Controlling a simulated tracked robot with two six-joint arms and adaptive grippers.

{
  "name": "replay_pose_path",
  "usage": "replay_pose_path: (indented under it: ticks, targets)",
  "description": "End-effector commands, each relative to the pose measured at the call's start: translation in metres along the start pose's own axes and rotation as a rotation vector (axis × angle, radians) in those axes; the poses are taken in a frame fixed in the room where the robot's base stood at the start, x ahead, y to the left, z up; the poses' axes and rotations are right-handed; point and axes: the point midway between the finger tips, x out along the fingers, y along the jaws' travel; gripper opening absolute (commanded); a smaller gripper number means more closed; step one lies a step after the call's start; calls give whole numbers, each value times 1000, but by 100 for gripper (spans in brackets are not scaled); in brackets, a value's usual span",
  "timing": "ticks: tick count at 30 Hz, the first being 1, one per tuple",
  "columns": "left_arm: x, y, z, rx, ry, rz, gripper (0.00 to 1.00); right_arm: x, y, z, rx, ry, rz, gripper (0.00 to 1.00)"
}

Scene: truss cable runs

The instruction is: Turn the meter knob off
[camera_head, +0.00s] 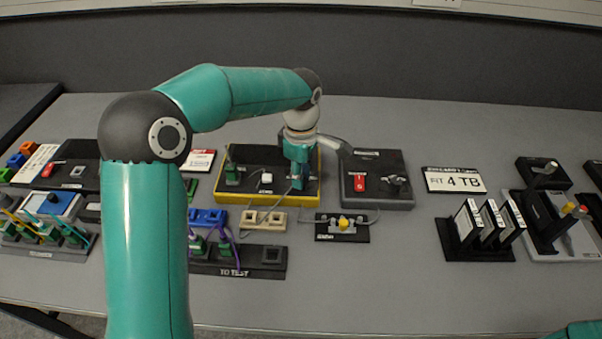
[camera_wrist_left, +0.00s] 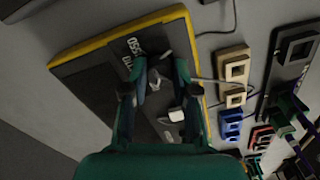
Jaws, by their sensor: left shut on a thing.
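The meter is a dark board with a yellow edge (camera_head: 262,195), lying in the middle of the table. In the left wrist view, the yellow-edged board (camera_wrist_left: 100,50) fills the centre and carries white lettering. A small grey knob (camera_wrist_left: 154,80) stands on it between my fingers. My left gripper (camera_head: 297,184) points down over the right part of this board and hides the knob in the head view. In the left wrist view my left gripper (camera_wrist_left: 160,82) is shut on the knob. The knob's pointing direction is hard to read. My right gripper is out of view.
To the right is a dark box with a red switch (camera_head: 360,183). Beige sockets (camera_head: 263,220) and a yellow-knobbed panel (camera_head: 343,223) are in front.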

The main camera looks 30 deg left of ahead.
Motion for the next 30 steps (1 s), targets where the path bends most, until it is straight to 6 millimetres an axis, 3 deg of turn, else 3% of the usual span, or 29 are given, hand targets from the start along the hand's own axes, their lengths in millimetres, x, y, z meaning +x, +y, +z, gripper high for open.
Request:
replay_pose_path:
  ticks: [1,5,17,23,30]
  targets:
    - [-2,2,1,-1,-4,10,33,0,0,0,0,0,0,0]
    - [-2,2,1,0,-3,7,53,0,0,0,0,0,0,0]
    - [-6,1,0,0,-1,4,53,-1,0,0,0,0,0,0]
    - [-33,1,0,0,-1,8,53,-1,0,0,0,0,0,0]
    - [-82,2,1,0,-3,9,53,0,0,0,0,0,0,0]
